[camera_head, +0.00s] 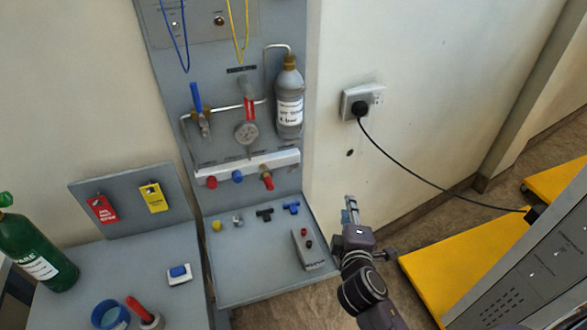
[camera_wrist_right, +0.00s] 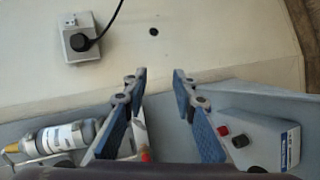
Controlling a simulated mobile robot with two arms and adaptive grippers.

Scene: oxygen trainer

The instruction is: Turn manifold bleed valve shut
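The pale manifold bar (camera_head: 229,170) is fixed low on the grey upright panel, with a red knob (camera_head: 212,182), a blue knob (camera_head: 237,177) and a red-handled brass valve (camera_head: 267,180) along it. I cannot tell from the labels which is the bleed valve. A round gauge (camera_head: 246,134) and a blue lever (camera_head: 196,97) are above. My right gripper (camera_head: 350,212) is to the right of the manifold, apart from it, over the board's right side. In the right wrist view the fingers of the gripper (camera_wrist_right: 158,80) are spread and empty; a red knob (camera_wrist_right: 146,157) shows beside the left finger. My left gripper is out of view.
A grey bottle (camera_head: 289,101) hangs right of the gauge. A grey box with buttons (camera_head: 308,249) and small fittings (camera_head: 264,214) lie on the lower shelf. A wall socket (camera_head: 357,103) trails a black cable to the right.

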